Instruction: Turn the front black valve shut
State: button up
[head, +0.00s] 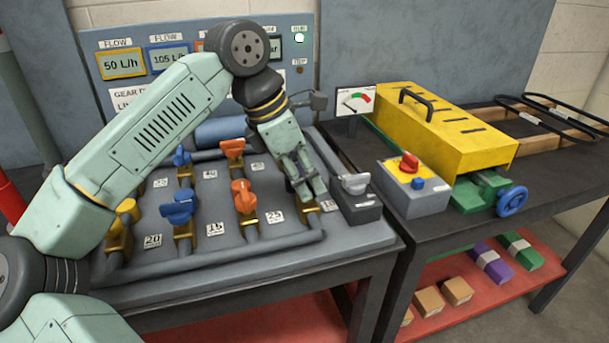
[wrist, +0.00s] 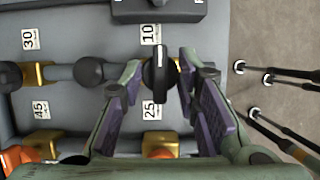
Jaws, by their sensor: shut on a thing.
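The black valve handle (wrist: 157,75) shows in the wrist view as a dark elongated grip, lying crosswise to the grey pipe. A tag marked 10 is above it and one marked 25 below it. My gripper (wrist: 160,72) has one finger on each side of the handle and is shut on it. In the head view my gripper (head: 307,190) reaches down at the front right end of the valve board, where it largely hides the black valve. The brass valve body (head: 308,205) shows just below the fingers.
An orange valve (head: 243,197) stands close to the left of my gripper, with a blue valve (head: 177,207) farther left. A grey switch box (head: 355,200) is close on the right. Flow displays (head: 122,64) are on the back panel. A yellow cover (head: 450,130) stands farther right.

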jog(key=o, duration=1.1)
jog(key=shift+o, duration=0.2)
jog(key=v, duration=1.2)
jog(key=shift+d, duration=0.1)
